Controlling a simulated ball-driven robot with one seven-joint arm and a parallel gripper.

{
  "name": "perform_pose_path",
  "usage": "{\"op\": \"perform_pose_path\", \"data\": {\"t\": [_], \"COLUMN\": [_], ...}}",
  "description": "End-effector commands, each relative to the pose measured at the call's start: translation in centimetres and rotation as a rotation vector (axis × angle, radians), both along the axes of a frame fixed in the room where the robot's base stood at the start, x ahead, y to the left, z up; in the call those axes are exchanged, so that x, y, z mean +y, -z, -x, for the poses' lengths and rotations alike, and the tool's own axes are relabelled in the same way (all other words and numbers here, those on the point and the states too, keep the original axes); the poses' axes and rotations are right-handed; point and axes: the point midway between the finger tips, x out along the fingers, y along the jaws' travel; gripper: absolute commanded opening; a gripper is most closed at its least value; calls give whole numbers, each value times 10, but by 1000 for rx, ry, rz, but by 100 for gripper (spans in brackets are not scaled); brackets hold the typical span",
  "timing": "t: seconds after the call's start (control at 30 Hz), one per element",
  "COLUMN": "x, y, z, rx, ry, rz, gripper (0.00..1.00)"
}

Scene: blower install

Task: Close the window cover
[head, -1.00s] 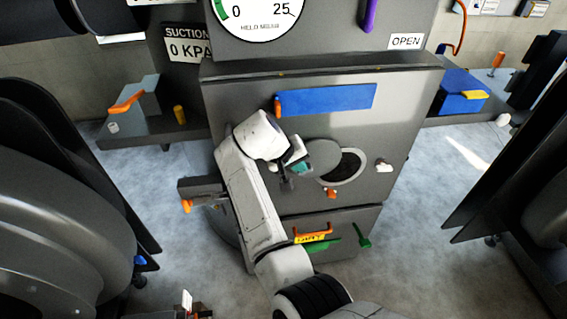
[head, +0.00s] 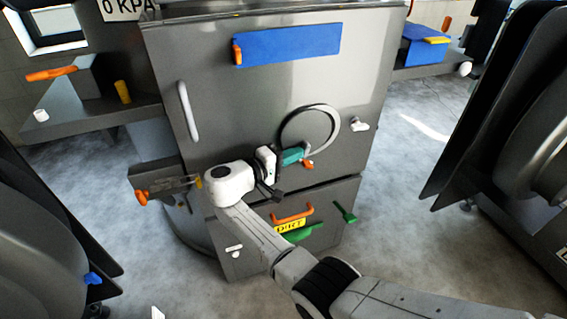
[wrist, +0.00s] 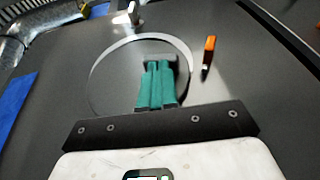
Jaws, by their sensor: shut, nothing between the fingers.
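The window cover (head: 305,126) is a round grey disc on the front of the tall grey cabinet. It lies over the round window, and a light rim (head: 336,124) shows along its right side. No dark opening shows. In the wrist view the cover (wrist: 112,78) fills most of its light ring; whether it sits fully flush I cannot tell. My gripper (head: 303,151), with green fingers, is shut and empty at the cover's lower edge. In the wrist view the gripper (wrist: 160,62) is in front of the disc; contact is unclear. A small orange latch (head: 309,165) is just below the fingertips.
A white knob (head: 359,125) is right of the window. A blue panel (head: 290,45) is above, and a white handle (head: 188,111) is at left. Below is a drawer with an orange handle (head: 292,215) and a green lever (head: 345,212). Floor at right is clear.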

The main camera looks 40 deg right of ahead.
Motion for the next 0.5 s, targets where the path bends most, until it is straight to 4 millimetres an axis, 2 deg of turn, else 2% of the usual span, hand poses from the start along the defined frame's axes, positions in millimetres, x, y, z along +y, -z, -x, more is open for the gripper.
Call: {"op": "perform_pose_path", "data": {"t": [0.03,0.2,0.5], "x": [-6,-18,-30], "y": [9,13,15], "z": [2,6,10], "rx": [13,46,44], "ry": [3,2,2], "rz": [34,138,137], "gripper": [0,0,0]}}
